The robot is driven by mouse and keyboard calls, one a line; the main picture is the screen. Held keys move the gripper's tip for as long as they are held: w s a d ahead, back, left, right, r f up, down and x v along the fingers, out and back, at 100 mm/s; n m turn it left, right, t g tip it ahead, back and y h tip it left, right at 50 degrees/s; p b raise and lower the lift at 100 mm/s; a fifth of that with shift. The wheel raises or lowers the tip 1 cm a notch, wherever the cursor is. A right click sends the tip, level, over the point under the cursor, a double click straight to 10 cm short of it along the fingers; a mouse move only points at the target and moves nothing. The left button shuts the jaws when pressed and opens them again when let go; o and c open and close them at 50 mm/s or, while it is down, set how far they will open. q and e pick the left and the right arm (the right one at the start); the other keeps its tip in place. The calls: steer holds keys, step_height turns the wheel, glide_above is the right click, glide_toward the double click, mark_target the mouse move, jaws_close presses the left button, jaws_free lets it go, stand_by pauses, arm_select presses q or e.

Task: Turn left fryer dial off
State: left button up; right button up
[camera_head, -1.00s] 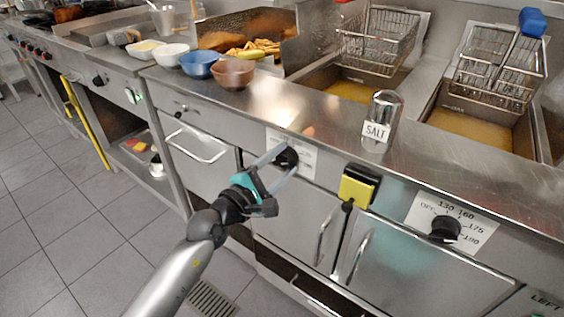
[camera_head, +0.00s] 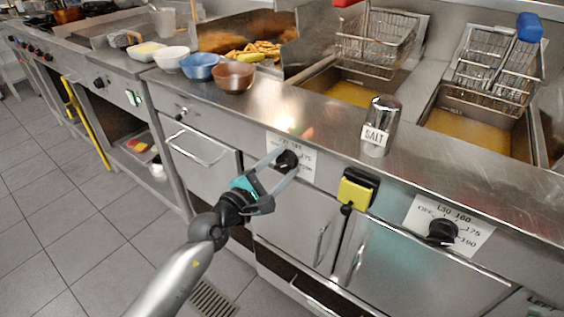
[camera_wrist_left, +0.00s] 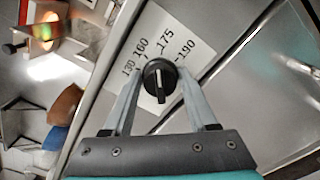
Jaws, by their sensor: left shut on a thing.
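The left fryer dial (camera_head: 287,160) is a round black knob on a white label plate on the fryer front. My left gripper (camera_head: 283,161) has its two grey fingers on either side of this dial and is shut on it. In the left wrist view the dial (camera_wrist_left: 159,74) sits between the fingertips (camera_wrist_left: 158,84). Its white pointer line points down in that picture, away from the numbers 130, 160, 175 and 190. The OFF mark is not readable there. A second fryer dial (camera_head: 443,231) is at the right, apart from the gripper. My right gripper is not in view.
A yellow-and-black box (camera_head: 357,188) sticks out from the front between the dials. Door handles (camera_head: 323,243) project below. A salt shaker (camera_head: 379,127) and several bowls (camera_head: 233,77) stand on the counter. Open floor (camera_head: 60,235) lies at the left.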

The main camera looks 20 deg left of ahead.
arm_select(q)
steer(key=n+p, duration=0.1)
steer(key=n, duration=0.1)
steer(key=shift+r+n, duration=0.1)
steer(key=shift+n, duration=0.3)
steer(key=shift+n+p, duration=0.45)
steer(key=shift+n, duration=0.45)
steer(key=n+p, duration=0.1)
steer(key=n, duration=0.3)
steer(key=shift+a, duration=0.1)
steer(key=n, duration=0.5)
steer(key=shift+p, duration=0.4)
steer(key=n, duration=0.2)
steer(key=shift+a+n+p, duration=0.1)
steer(key=shift+n+p, duration=0.2)
steer(key=shift+n, duration=0.1)
steer(key=n, duration=0.2)
steer(key=shift+w+n+p, duration=0.1)
steer(key=shift+n+p, duration=0.6)
steer(key=shift+n, duration=1)
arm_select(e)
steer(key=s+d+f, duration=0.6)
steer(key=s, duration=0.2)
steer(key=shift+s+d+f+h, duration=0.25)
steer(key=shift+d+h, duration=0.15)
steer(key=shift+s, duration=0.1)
